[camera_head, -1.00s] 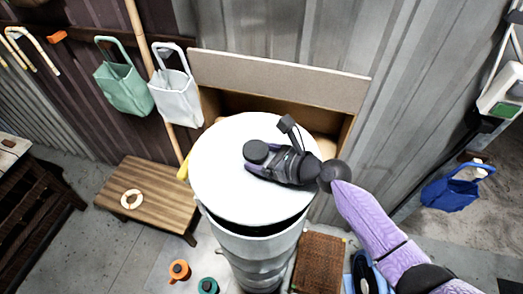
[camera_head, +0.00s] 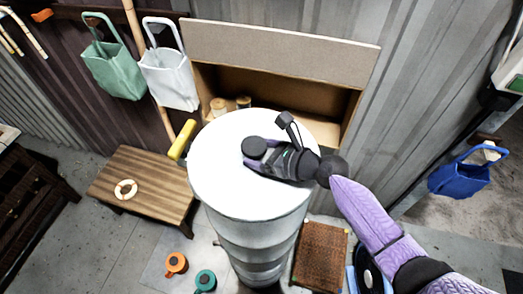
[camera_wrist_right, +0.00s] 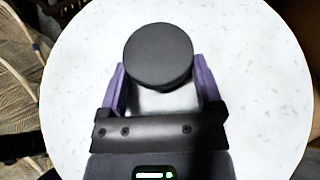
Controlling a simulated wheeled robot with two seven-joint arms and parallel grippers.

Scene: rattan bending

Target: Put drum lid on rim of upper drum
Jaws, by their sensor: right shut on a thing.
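The drum lid is a round white disc (camera_head: 235,185) with a black knob (camera_head: 254,147) in its middle. My right gripper (camera_head: 252,157) is over the lid, shut on the knob. In the right wrist view its purple fingers (camera_wrist_right: 160,88) stand either side of the knob (camera_wrist_right: 158,55), with the white lid (camera_wrist_right: 265,60) spread beneath. The upper drum (camera_head: 255,232) is a pale metal cylinder directly under the lid. The lid covers its opening, and no dark gap shows at the near edge. Whether the lid touches the rim all round is hidden. My left gripper is not in view.
A wooden low table (camera_head: 150,200) with a cream ring is at left. A brown woven block (camera_head: 320,255) is right of the drum. Orange (camera_head: 176,264) and teal (camera_head: 205,280) spools lie on the floor.

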